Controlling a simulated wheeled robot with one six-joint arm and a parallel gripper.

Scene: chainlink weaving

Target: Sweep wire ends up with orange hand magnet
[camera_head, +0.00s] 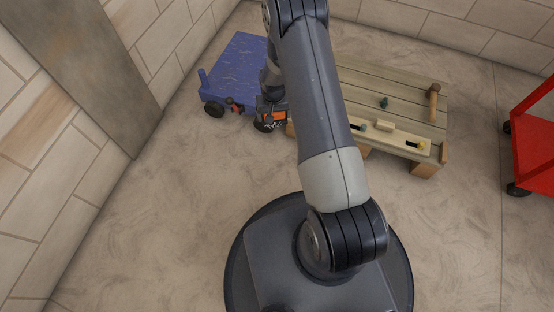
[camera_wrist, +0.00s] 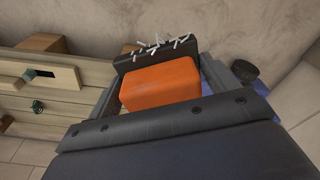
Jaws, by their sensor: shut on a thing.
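My gripper (camera_head: 271,112) is shut on the orange hand magnet (camera_wrist: 160,84), between the blue cart and the wooden bench. The magnet's orange body sits between the two fingers in the wrist view. A dark plate lies along its far side. Several thin pale wire ends (camera_wrist: 163,45) cling to that plate's edge, sticking out at odd angles. In the head view the magnet shows as a small orange patch (camera_head: 279,116), and the wire ends on it are too small to make out.
The blue cart (camera_head: 238,62) has faint streaks on top. A red cart (camera_head: 535,150) stands at the right. Floor in front is clear.

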